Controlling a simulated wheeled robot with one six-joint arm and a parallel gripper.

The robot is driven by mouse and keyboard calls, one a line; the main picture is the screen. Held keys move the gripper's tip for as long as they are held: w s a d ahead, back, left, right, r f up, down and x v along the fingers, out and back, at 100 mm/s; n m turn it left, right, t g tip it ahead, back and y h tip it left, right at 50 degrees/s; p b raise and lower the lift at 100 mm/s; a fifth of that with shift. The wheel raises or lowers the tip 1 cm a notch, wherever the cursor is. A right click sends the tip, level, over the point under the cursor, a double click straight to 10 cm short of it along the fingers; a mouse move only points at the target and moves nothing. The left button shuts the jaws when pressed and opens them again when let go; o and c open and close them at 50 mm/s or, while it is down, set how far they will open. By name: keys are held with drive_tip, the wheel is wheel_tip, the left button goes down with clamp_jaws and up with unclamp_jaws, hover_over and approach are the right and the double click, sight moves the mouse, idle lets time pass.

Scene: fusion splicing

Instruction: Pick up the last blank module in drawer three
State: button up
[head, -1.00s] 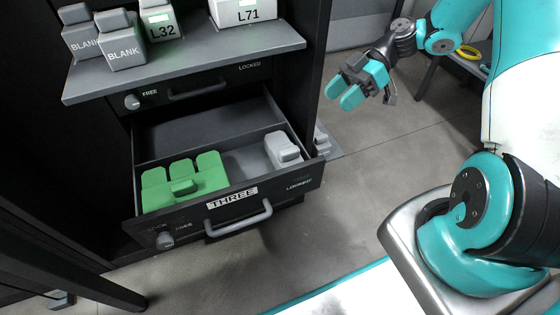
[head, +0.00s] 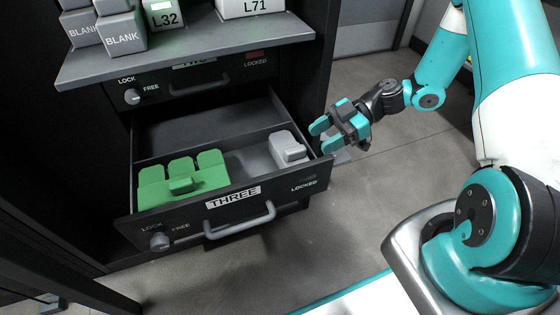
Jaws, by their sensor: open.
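Drawer three (head: 160,238) is pulled open, with a THREE label on its front. A grey module (head: 288,149) lies in its right compartment, near the right wall; I cannot read any label on it. A green block-shaped piece (head: 183,184) fills the front left of the drawer. My gripper (head: 318,138) is open and empty. In the picture it is just right of the grey module, near the drawer's right wall, with its teal fingers pointing left. I cannot tell its exact height above the drawer.
A shelf (head: 190,65) above the drawer bears BLANK modules (head: 122,35), an L32 module (head: 163,18) and an L71 box (head: 250,8). Drawer two (head: 215,85) is shut below it. The floor in front is clear.

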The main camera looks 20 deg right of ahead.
sight(304, 146)
drive_tip(key=b+x, duration=0.2)
drive_tip(key=x, duration=0.2)
drive_tip(key=shift+w+a, duration=0.15)
drive_tip(key=shift+a, duration=0.05)
drive_tip(key=shift+a+f, duration=0.15)
drive_tip(key=shift+a, duration=0.4)
clamp_jaws()
